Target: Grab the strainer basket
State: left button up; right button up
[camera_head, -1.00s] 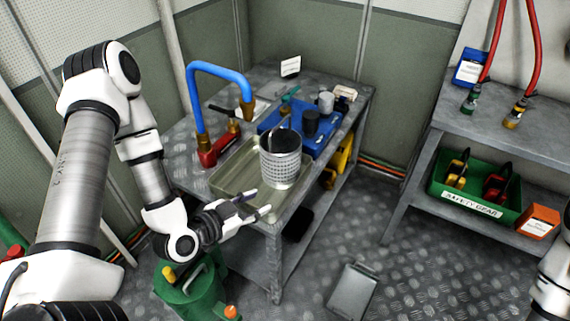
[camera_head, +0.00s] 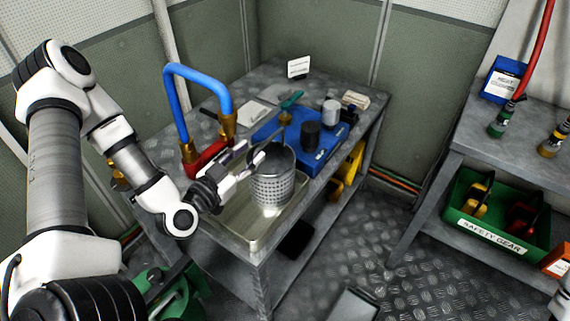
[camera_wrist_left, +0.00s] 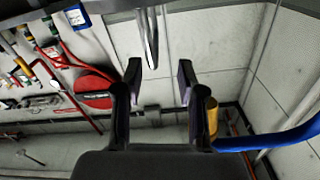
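The strainer basket (camera_head: 272,190) is a silver perforated cylinder standing upright in a shallow metal tray (camera_head: 250,241) on the workbench. Its dark interior shows at the top, and a thin handle rises at its rim near the gripper. My left gripper (camera_head: 248,160) is at the basket's upper left side, with fingers open and pointing toward the handle. In the left wrist view the two fingers (camera_wrist_left: 159,82) are apart, and a narrow metal bar, which looks like the handle (camera_wrist_left: 149,38), stands ahead between them. Contact cannot be told. My right gripper is out of view.
A blue hose (camera_head: 172,98) with brass ends and a red fitting (camera_head: 205,158) stands left of the basket. A blue tray (camera_head: 322,152) with black and grey cylinders lies behind it. A second bench (camera_head: 520,150) with a green safety gear bin (camera_head: 468,219) is at right.

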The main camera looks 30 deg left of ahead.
pick_arm(q)
jog(key=w+b, duration=0.2)
jog(key=b, duration=0.2)
jog(key=shift+w+d, duration=0.15)
jog(key=shift+w, duration=0.1)
jog(key=w, duration=0.2)
jog(key=w+d, duration=0.1)
jog(key=w, duration=0.2)
jog(key=shift+w+f+b, duration=0.1)
jog(key=shift+f+b, duration=0.05)
jog(key=shift+b, duration=0.25)
jog(key=shift+a, duration=0.1)
grip_shut()
